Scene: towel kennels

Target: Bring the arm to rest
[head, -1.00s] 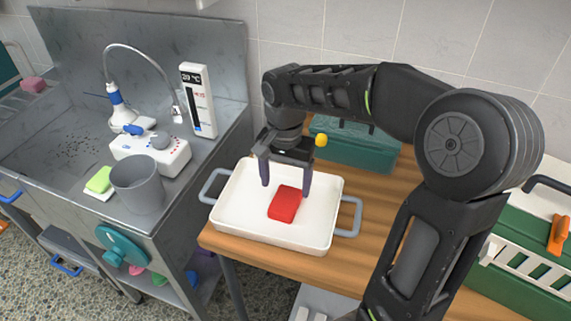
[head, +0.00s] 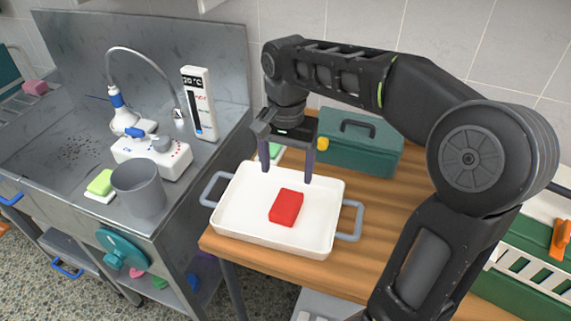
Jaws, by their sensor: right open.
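My right gripper (head: 286,176) is open and empty, pointing down above the back part of the white tray. Its two fingers are apart. A red block (head: 286,207) lies in the white tray (head: 245,225), in front of and below the fingers, not touched by them. The tray has grey handles at both ends and stands on the wooden table. My right arm arches from the lower right over the table. My left gripper does not show.
A green toolbox (head: 365,145) stands at the back of the wooden table (head: 385,205). A steel sink unit with a grey cup (head: 138,188), a green sponge (head: 100,182) and a thermometer display (head: 199,102) is on the left. A green crate (head: 535,270) is at the right.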

